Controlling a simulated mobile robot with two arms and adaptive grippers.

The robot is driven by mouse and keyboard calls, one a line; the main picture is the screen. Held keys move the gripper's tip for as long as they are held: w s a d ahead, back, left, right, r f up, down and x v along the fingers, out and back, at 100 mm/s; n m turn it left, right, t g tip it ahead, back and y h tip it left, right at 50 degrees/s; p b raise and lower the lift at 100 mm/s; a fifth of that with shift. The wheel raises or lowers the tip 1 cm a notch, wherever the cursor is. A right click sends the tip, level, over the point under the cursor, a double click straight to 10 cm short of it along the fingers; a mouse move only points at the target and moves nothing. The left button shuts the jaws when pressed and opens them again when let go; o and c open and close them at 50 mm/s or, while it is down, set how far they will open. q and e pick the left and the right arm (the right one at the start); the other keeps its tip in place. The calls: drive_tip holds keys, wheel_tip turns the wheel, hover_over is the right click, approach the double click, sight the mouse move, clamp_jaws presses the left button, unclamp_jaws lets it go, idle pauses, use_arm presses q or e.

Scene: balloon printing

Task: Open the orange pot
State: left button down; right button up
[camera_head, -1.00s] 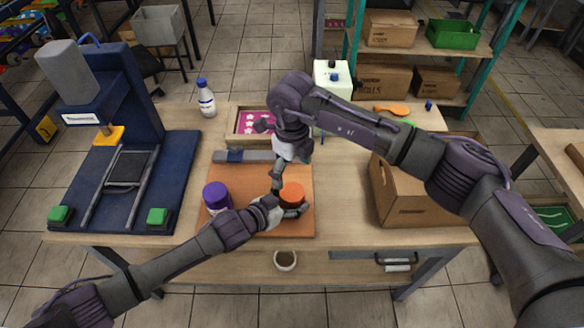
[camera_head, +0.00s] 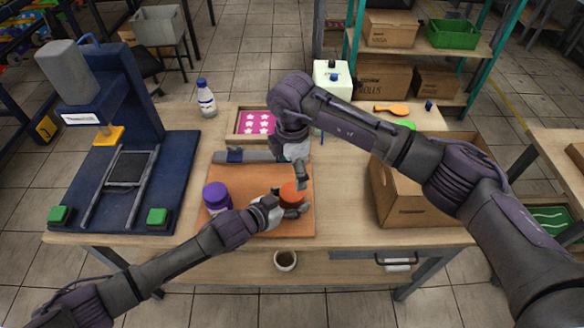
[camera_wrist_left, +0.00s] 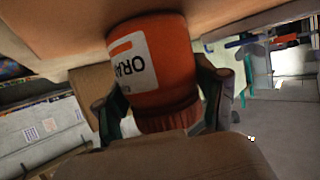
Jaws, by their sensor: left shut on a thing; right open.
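The orange pot (camera_head: 291,194) stands on the brown board (camera_head: 250,229), its lid on top. In the left wrist view the pot (camera_wrist_left: 165,60) appears upside down, with a white label and a ribbed orange lid (camera_wrist_left: 168,118). My left gripper (camera_head: 288,206) is shut on the pot, a finger on each side, low over the board. My right gripper (camera_head: 300,177) is open and points down just above and behind the lid. Its fingers overlap the pot's far edge in the head view, and I cannot tell whether they touch it.
A purple pot (camera_head: 215,195) stands on the board left of my left gripper. A grey bar (camera_head: 245,156) lies along the board's back edge. A blue press (camera_head: 130,185) stands at left, a cardboard box (camera_head: 408,200) at right.

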sight(292, 192)
wheel_tip(292, 192, down, 8)
drive_tip(key=shift+f, duration=0.1)
idle(0.4)
